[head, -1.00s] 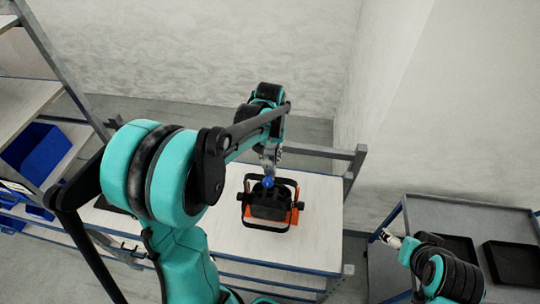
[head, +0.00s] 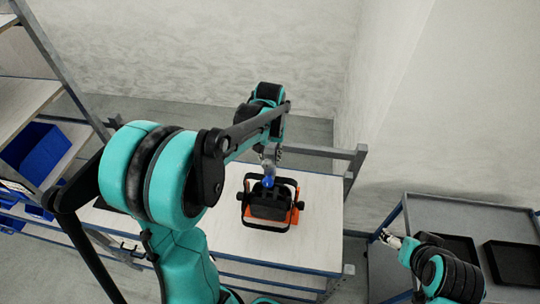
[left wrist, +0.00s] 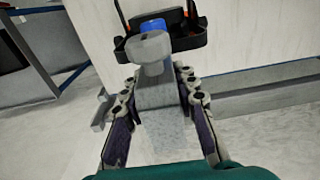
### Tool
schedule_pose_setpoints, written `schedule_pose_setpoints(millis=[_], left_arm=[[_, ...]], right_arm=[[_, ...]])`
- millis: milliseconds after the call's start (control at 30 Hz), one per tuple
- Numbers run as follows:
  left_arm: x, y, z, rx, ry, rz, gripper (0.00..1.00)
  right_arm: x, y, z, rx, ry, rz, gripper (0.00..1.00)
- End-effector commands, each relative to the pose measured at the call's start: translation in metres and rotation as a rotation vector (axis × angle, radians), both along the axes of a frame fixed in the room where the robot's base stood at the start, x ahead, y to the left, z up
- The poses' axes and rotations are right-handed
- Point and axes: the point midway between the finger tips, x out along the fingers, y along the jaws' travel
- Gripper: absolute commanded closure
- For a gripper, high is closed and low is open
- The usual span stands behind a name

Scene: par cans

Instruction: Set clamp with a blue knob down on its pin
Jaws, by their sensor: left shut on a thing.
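My left gripper (head: 268,163) reaches down from above the table; in the left wrist view (left wrist: 157,80) its fingers are closed on a grey clamp (left wrist: 155,92). The clamp has a blue knob (left wrist: 152,27), which in the head view (head: 268,183) shows just over the back part of a par can. The par can (head: 268,211) is black and orange with a black yoke frame and stands on the table. I cannot make out the pin, nor whether the clamp touches anything below. My right gripper (head: 388,238) is by the grey cart at the right, away from the clamp.
The white table (head: 321,215) has bare room right of the par can. A metal post and rail (head: 354,168) stand at its right end. A grey cart (head: 417,216) with black trays (head: 511,263) is at the right. Shelves with blue bins (head: 35,153) stand at the left.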

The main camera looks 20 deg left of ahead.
Motion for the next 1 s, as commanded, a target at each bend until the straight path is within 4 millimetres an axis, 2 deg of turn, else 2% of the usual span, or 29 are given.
schedule_pose_setpoints(millis=[900,933,1000], left_arm=[[0.0,0.0,-0.024,0.0,0.0,0.0,1.0],[0.0,0.0,-0.023,0.0,0.0,0.0,0.64],[0.0,0.0,-0.023,0.0,0.0,0.0,0.47]], right_arm=[[0.0,0.0,-0.022,0.0,0.0,0.0,0.22],[0.0,0.0,-0.021,0.0,0.0,0.0,0.22],[0.0,0.0,-0.021,0.0,0.0,0.0,0.22]])
